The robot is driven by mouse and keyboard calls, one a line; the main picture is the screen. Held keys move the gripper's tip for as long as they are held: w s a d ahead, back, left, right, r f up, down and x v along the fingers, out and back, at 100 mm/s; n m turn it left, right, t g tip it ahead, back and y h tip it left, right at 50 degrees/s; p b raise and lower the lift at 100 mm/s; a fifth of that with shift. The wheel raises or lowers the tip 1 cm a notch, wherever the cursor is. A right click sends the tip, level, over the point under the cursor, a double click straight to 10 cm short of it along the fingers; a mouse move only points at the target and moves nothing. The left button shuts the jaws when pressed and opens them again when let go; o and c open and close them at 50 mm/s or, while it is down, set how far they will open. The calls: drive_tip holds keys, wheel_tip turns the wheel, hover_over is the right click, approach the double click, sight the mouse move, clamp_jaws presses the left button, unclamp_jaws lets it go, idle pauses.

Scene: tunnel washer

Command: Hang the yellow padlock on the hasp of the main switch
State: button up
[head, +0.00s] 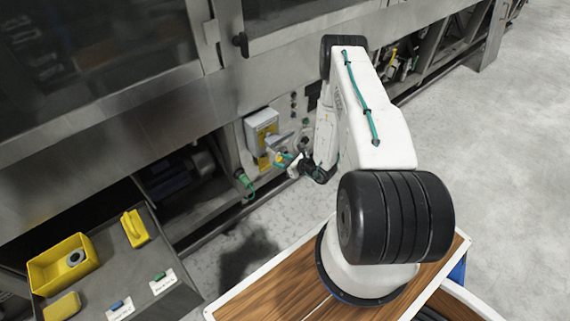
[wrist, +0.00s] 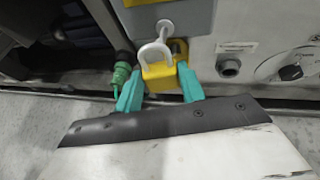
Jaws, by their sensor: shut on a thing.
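The yellow padlock (wrist: 160,74) is between the two teal fingers of my gripper (wrist: 160,80) in the wrist view, its pale shackle loop (wrist: 153,50) pointing up. My gripper is shut on its body. In the head view my gripper (head: 284,160) is in front of the main switch (head: 262,126), a grey box with yellow parts on the machine's panel. The wrist view shows the grey box's lower part (wrist: 195,15) and a pale rod with a rounded end (wrist: 166,28) just above the shackle. Yellow shows behind the padlock. I cannot tell whether the shackle touches the hasp.
A green connector (wrist: 122,74) hangs left of the gripper, and a round dial (wrist: 291,71) is on the panel at right. In the head view a grey tray (head: 165,232) holds a yellow bin (head: 62,264), a yellow object (head: 135,228) and small tags. Grey floor lies open at right.

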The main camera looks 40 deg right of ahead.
sight(278, 157)
drive_tip(key=shift+w+a+f, duration=0.1)
drive_tip(key=shift+w, duration=1.5)
drive_tip(key=shift+w+f, duration=0.5)
drive_tip(key=shift+f, duration=0.15)
drive_tip(key=o, duration=1.1)
